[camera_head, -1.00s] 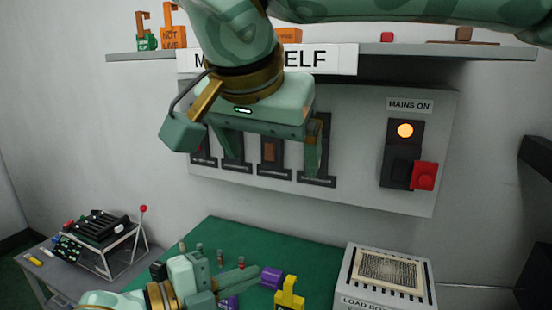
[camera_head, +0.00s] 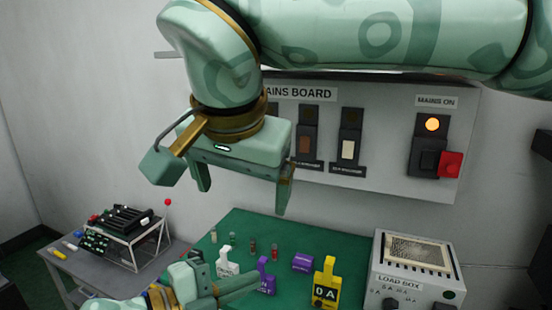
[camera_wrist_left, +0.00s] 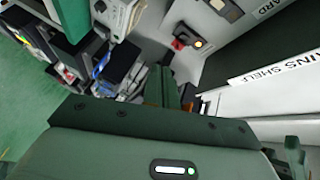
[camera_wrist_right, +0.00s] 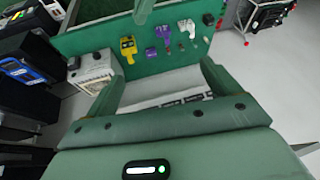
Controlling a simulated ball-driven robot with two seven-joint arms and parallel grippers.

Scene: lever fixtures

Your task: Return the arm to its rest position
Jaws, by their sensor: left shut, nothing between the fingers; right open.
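My right gripper (camera_head: 243,190) hangs in front of the mains board (camera_head: 385,170), its fingers apart and empty, pointing down. In the right wrist view its fingers (camera_wrist_right: 160,88) stand apart above the green bench. The right arm crosses the top of the head view. My left gripper (camera_head: 235,285) is low over the front of the green bench (camera_head: 240,225), fingers together and empty, pointing right. In the left wrist view its closed fingers (camera_wrist_left: 168,90) show.
A lit lamp (camera_head: 432,124) and red block (camera_head: 450,165) are at the board's right. The bench holds a yellow tag (camera_head: 325,285), a white tag (camera_head: 226,264), purple pieces (camera_head: 302,262) and several small pegs. The load box (camera_head: 415,262) is right; a rack (camera_head: 125,225) stands left.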

